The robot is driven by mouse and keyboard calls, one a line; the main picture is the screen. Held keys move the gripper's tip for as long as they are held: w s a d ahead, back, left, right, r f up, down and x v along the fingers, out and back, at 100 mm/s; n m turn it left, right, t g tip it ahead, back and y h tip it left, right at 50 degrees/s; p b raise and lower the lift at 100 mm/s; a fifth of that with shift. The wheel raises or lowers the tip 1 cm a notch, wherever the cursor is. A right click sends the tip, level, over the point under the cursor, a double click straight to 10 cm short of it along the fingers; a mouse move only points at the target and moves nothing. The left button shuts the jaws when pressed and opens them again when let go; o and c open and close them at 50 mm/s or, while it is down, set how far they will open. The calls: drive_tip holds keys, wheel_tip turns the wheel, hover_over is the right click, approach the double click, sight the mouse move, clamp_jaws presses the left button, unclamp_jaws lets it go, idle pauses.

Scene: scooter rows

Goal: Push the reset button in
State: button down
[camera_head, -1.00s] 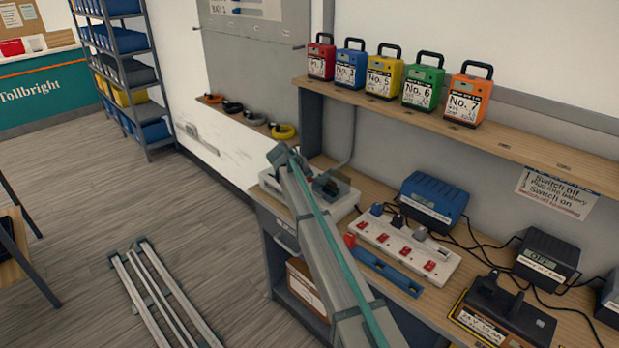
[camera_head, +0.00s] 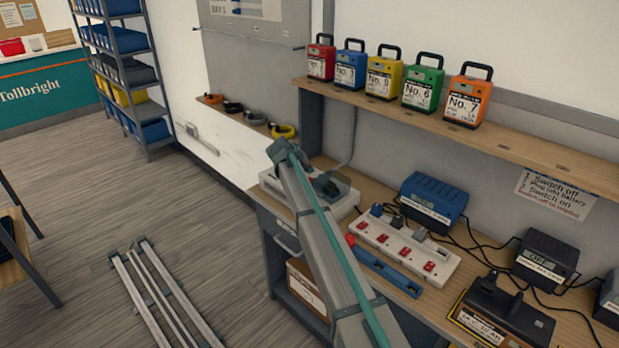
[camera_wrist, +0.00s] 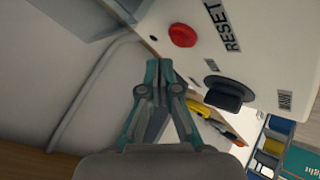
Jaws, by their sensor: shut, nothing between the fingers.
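The red reset button (camera_wrist: 182,35) stands out from a white box face (camera_wrist: 262,50) in the wrist view, beside the printed word RESET. My gripper (camera_wrist: 158,66) is shut and empty. In the picture its fingertips lie just below and left of the button, with a visible gap; the depth between them is unclear. A black knob (camera_wrist: 228,92) is on the same face, right of the fingers. In the head view a white box (camera_head: 346,204) sits at the bench's left end, partly behind my arm. The button cannot be made out there, and my gripper is mostly hidden.
A white power strip (camera_head: 405,248) with red switches and a blue bar (camera_head: 388,272) lie right of my arm. A blue charger (camera_head: 434,200) stands behind them. Several coloured battery packs stand on the shelf (camera_head: 540,150) above. A grey conduit (camera_wrist: 85,95) runs along the wall.

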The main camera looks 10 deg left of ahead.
drive_tip(key=shift+r, duration=0.2)
drive_tip(key=shift+r+p, duration=0.7)
drive_tip(key=shift+r, duration=1.65)
